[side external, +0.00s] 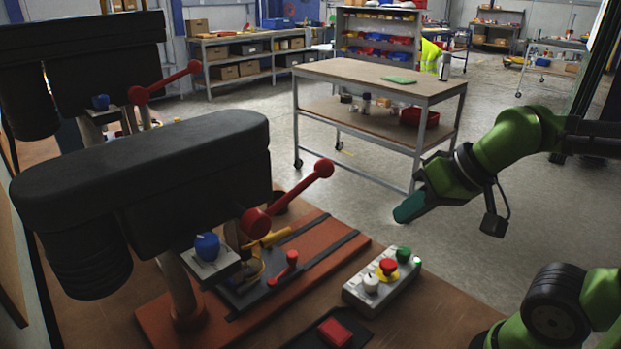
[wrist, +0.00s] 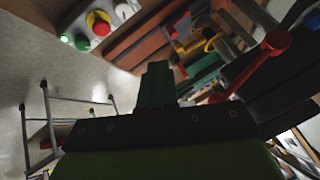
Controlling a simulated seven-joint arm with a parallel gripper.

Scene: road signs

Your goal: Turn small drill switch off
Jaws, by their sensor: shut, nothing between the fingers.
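Two dark drill presses stand at the left in the side external view. The nearer drill press (side external: 150,170) has a blue knob switch (side external: 207,246) on a grey plate below its head. The farther drill press (side external: 85,45) has a similar blue knob (side external: 100,102). I cannot tell for sure which drill is the small one. My gripper (side external: 402,211) has teal fingers, shut and empty, in the air to the right of both drills and apart from them. Its fingers also show in the wrist view (wrist: 155,72).
A control box (side external: 382,285) with red, green and white buttons sits on the brown bench, between my gripper and the near drill. A red-knobbed lever (side external: 318,172) sticks out from the near drill. A red object (side external: 335,332) lies in front. A wheeled table (side external: 350,72) stands behind.

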